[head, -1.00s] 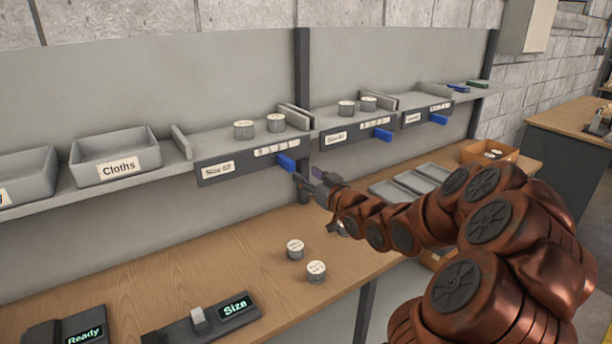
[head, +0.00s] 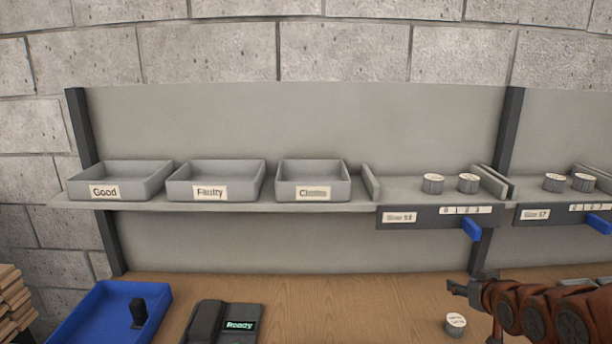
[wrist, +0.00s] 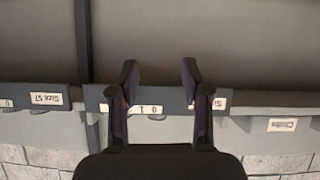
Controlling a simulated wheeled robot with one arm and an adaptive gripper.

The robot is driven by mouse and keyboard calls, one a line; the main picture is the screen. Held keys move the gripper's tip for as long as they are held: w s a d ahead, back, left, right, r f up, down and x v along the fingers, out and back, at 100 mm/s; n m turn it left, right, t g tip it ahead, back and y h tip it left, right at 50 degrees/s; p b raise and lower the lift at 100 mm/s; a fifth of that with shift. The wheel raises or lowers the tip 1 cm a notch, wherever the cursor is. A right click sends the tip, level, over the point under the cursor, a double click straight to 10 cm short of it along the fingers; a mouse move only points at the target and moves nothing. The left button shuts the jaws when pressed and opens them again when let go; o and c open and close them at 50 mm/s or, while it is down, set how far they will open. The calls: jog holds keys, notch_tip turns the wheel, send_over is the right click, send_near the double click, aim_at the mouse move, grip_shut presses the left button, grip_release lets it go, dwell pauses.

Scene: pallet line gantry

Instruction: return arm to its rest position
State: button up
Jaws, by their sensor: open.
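My arm reaches in from the right edge of the head view, and my gripper (head: 468,292) is at the lower right. It is above the wooden bench, below the shelf front with the blue lever (head: 471,229). In the wrist view my gripper (wrist: 159,75) shows two fingers spread apart with nothing between them. That view is upside down, with the shelf front (wrist: 150,98) behind the fingers.
A grey cylinder (head: 455,325) stands on the bench (head: 330,305) close to my gripper. Good (head: 118,182), Faulty (head: 214,182) and Cloths (head: 312,182) bins stand on the shelf. A blue tray (head: 88,315) and a Ready device (head: 222,322) are at the lower left.

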jog(key=s+a+f+g, duration=0.1)
jog(key=s+a+g, duration=0.3)
jog(key=s, duration=0.8)
jog(key=s+a+f+g, duration=0.1)
jog(key=s+a+g, duration=0.4)
jog(key=s+a, duration=0.3)
jog(key=s+a+f+g, duration=0.1)
jog(key=s+a+g, duration=0.3)
jog(key=s, duration=1.3)
jog(key=shift+a+f+g, duration=0.15)
jog(key=shift+a+g, duration=0.25)
jog(key=shift+a, duration=0.85)
jog(key=shift+d+m, duration=0.1)
jog(key=shift+m, duration=0.2)
